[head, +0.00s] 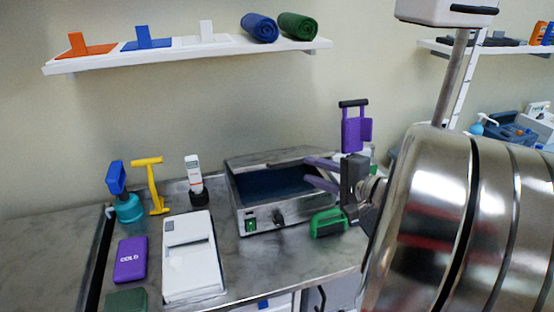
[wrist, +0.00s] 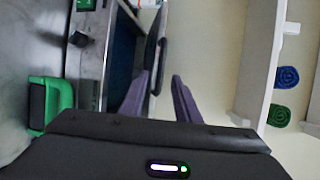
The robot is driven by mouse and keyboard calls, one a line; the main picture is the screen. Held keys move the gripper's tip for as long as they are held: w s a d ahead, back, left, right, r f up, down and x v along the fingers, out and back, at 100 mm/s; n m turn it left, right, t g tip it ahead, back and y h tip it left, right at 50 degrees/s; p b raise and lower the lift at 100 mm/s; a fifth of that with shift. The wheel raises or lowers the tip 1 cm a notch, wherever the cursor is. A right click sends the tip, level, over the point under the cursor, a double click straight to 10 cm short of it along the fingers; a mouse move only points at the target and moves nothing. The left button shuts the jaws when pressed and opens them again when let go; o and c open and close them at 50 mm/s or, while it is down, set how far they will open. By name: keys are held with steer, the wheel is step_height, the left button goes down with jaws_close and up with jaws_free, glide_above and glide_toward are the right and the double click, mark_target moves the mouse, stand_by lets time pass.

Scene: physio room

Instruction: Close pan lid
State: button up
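The pan is a metal box (head: 262,219) with a dark blue inside, on the grey worktop right of centre in the head view. Its metal lid (head: 262,157) is raised, leaving the front open. In the wrist view the lid shows edge-on, with a black handle (wrist: 162,66) on its face. The pan's metal wall (wrist: 92,60) is to the left there. My gripper (head: 306,171) is at the pan's right side, level with the opening. Its purple fingers (wrist: 161,76) are apart, with the handle between or just beyond their tips. I cannot tell whether they touch it.
A green object (head: 328,223) lies close in front of my gripper, and a purple item (head: 352,130) stands behind it. A white device (head: 190,262) and a purple cold pack (head: 130,260) lie to the left. A wall shelf (head: 180,57) hangs above.

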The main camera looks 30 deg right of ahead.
mark_target(296, 164)
steer(key=shift+x, duration=4)
steer(key=shift+c, duration=0.5)
jaws_close()
